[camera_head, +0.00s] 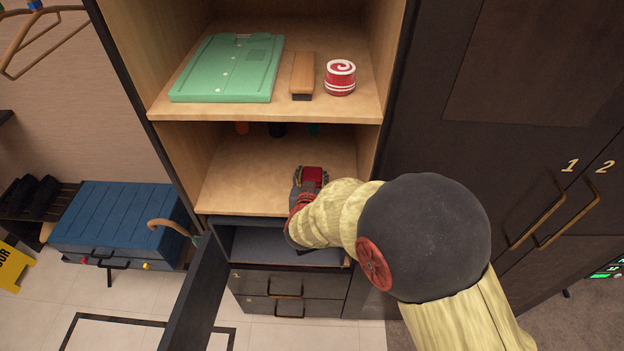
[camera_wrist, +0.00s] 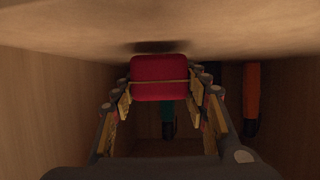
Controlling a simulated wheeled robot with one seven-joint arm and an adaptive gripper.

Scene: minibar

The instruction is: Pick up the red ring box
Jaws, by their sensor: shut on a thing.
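The red ring box (camera_wrist: 159,78) is a small rounded red box with a thin seam line across it. In the wrist view it sits between the fingers of my gripper (camera_wrist: 160,92), which are closed against its two sides. In the head view the red box (camera_head: 313,174) shows at the end of my gripper (camera_head: 311,178), over the wooden middle shelf (camera_head: 245,170) of the open cabinet. A dark shadow lies beside the box on the wooden surface in the wrist view. I cannot tell whether the box touches the shelf.
An orange object (camera_wrist: 251,95) and a teal object (camera_wrist: 168,118) are deeper in the compartment. The cabinet side walls are close.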

